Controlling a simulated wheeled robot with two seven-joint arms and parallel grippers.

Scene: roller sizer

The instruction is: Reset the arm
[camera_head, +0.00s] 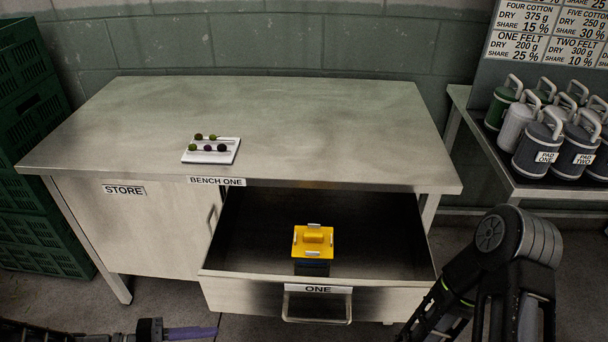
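My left arm comes in at the bottom left edge. It ends in a dark and grey round part with a narrow purplish piece pointing right, low in front of the bench. If this is my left gripper (190,333), its fingers cannot be told apart. My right arm is bent at the lower right, with its big grey joint uppermost and dark links running down out of the picture. No fingers of my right gripper show. Neither arm touches the bench (300,115) or its open drawer (375,293).
The drawer labelled ONE holds a yellow-topped dark box (313,240). A white tray (229,152) with several small dark and green round things lies on the bench. Lidded canisters (538,150) stand on a side table at right. Green crates (35,150) are stacked at left.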

